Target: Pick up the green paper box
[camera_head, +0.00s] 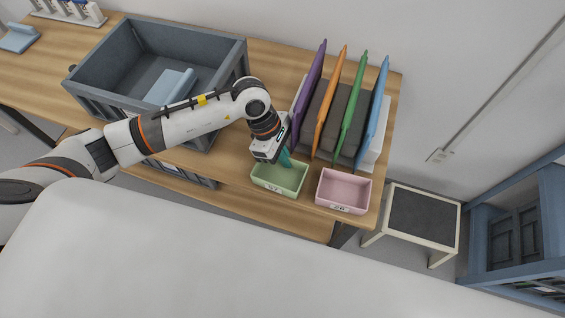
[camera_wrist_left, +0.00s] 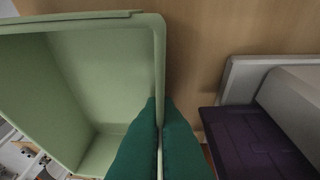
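The green paper box (camera_head: 279,179) is an open, pale green tray with a label on its front, at the table's front edge in the head view. It fills the left of the left wrist view (camera_wrist_left: 100,75). My left gripper (camera_head: 286,160) is over its back right side, pointing down. In the left wrist view, its teal fingers (camera_wrist_left: 161,115) lie on either side of one box wall, close against it with no clear gap. The box looks empty apart from a finger inside. I cannot tell whether the box touches the table. My right gripper is not in view.
A pink box (camera_head: 343,190) stands just right of the green one. Behind are upright purple (camera_head: 308,92), orange (camera_head: 328,104), green (camera_head: 349,107) and blue (camera_head: 371,112) panels in a rack. A grey crate (camera_head: 98,99) holding a light blue piece is at left. A low stool (camera_head: 412,220) stands at right.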

